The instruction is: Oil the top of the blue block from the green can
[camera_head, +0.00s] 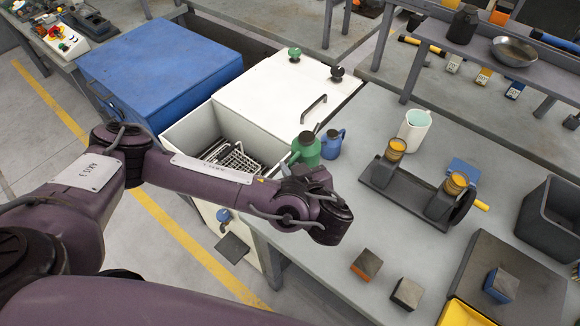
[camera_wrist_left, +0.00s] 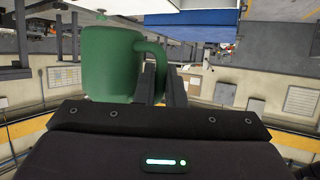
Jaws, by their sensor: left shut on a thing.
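The green can (camera_head: 305,150) is at the left edge of the grey bench, beside a blue can (camera_head: 332,143). My left gripper (camera_head: 312,173) is at the green can, its fingers partly hidden by the wrist. In the left wrist view the green can (camera_wrist_left: 108,62) looks upright, and my left gripper (camera_wrist_left: 168,85) is shut on its handle. I cannot tell whether the can touches the bench. The blue block (camera_head: 500,285) has a grey top and sits on a dark plate (camera_head: 533,268) at the lower right. My right gripper is out of view.
An orange block (camera_head: 367,264) and a grey block (camera_head: 407,293) stand at the bench's near side. A dark press-like fixture (camera_head: 405,195) with yellow-topped posts, a white cup (camera_head: 414,130), a dark bin (camera_head: 553,215) and a yellow tray (camera_head: 463,314) are also there. An open white drawer (camera_head: 190,145) lies left.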

